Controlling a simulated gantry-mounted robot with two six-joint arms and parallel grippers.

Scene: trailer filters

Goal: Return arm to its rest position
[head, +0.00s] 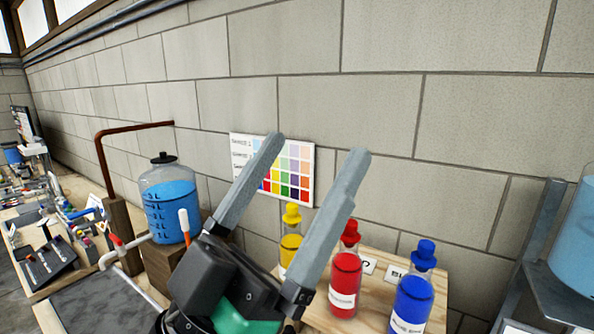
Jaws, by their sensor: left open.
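My left gripper (317,153) is in the middle of the head view, pointing up, with its two long grey fingers spread apart. It is open and nothing shows between the fingers. It stands in front of the bottle shelf and the colour chart, hiding part of both. The rest of my left arm is cut off by the bottom edge. My right gripper is not in view.
Yellow (291,240), red (346,275) and blue (412,300) bottles stand on a wooden shelf (378,258). A colour chart (301,165) hangs on the block wall (400,60). Left are a blue-filled jar (168,205) and a cluttered bench. A metal frame (541,235) stands right.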

